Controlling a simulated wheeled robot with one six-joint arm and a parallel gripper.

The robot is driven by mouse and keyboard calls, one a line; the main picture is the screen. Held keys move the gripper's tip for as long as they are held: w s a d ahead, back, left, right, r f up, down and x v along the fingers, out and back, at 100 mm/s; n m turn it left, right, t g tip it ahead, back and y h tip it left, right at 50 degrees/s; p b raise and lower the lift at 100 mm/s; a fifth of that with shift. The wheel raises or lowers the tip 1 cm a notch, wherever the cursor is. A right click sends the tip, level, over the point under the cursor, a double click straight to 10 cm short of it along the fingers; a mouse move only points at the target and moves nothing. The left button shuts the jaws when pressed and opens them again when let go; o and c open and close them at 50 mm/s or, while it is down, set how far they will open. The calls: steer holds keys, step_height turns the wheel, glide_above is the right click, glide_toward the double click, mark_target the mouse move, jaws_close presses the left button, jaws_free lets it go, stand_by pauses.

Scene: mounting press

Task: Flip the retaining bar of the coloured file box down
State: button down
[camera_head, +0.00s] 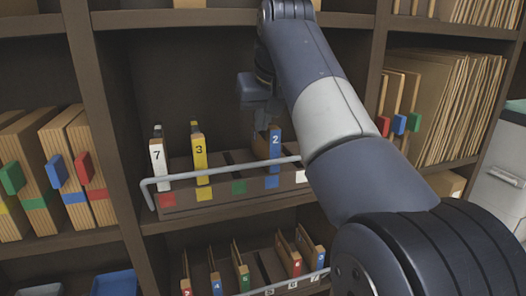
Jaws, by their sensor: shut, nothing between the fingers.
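A white file 7 (158,160), a yellow file 3 (199,158) and a blue file 2 (274,150) stand upright in the box behind the bar. My gripper (260,122) is shut and empty, pointing down above the box near file 2, apart from the bar.
A second file box (258,280) with several numbered files and its own bar is on the shelf below. Shelf uprights (105,130) stand left and right. Brown folders (60,150) fill the left bay, more the right. There is free room above files 7 and 3.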

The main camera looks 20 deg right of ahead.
steer(key=x, duration=0.7)
steer(key=shift+f, duration=0.2)
steer(key=s, duration=0.2)
steer(key=s+p, duration=0.1)
steer(key=s, duration=0.1)
steer(key=shift+f, duration=0.25)
steer(key=shift+f+b, duration=0.15)
steer(key=shift+b, duration=0.3)
